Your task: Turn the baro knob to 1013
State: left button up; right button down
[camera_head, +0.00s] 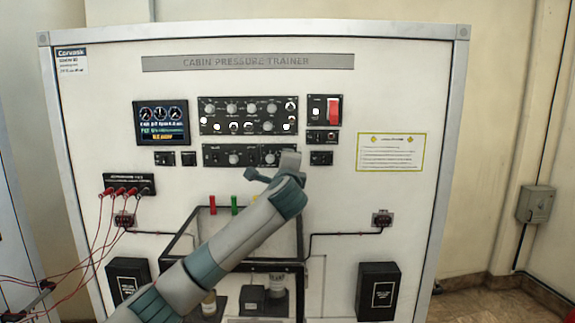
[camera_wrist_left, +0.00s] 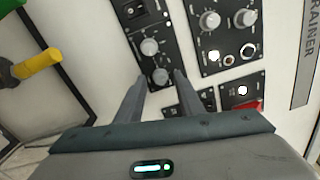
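The grey-and-teal arm from the left ends in my left gripper (camera_head: 270,168) at the lower control panel (camera_head: 217,157), hiding part of its right end. In the left wrist view my left gripper (camera_wrist_left: 160,78) is open. Its two dark fingers stand on either side of a round grey knob (camera_wrist_left: 160,76). I cannot tell whether they touch it. A second grey knob (camera_wrist_left: 150,47) sits just beyond the fingertips on the same panel. The labels are too small to read, so I cannot tell which knob is baro or its setting. My right gripper is not in view.
A larger knob panel (camera_head: 249,115) is just above, with a red switch (camera_head: 335,110) to its right. A lit display (camera_head: 161,123) is at the left. A black frame (camera_head: 301,222) with coloured pegs is below. Red cables (camera_head: 98,240) hang at the far left.

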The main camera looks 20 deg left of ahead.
pick_arm(q)
jog(key=shift+s, duration=0.15)
jog(key=b+v, duration=0.8)
jog(key=v, duration=0.9)
jog(key=shift+s+d+f, duration=0.1)
jog(key=shift+f, duration=0.05)
